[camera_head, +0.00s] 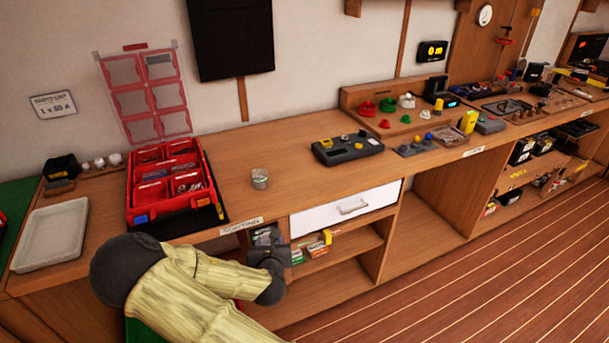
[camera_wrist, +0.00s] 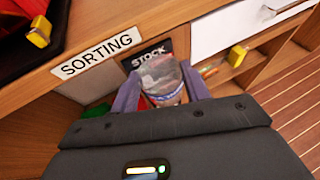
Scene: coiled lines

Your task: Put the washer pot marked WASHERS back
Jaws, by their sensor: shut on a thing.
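My gripper (camera_wrist: 168,88) is shut on a clear pot with greyish contents (camera_wrist: 165,78). No marking can be read on it, so I cannot tell if it is the one marked WASHERS. The pot is in front of a dark STOCK sign (camera_wrist: 147,54), by the shelf opening below the bench's front edge. In the head view my gripper (camera_head: 268,238) is at that edge, and the held pot is hard to make out. Another small clear pot (camera_head: 260,179) stands on the bench top.
A SORTING label (camera_wrist: 97,54) is on the bench edge. A white drawer (camera_head: 345,207) is shut to the right. Small coloured boxes (camera_head: 318,247) sit on the shelf below it. A red compartment tray (camera_head: 172,182) lies on the bench at left. The bench around the standing pot is clear.

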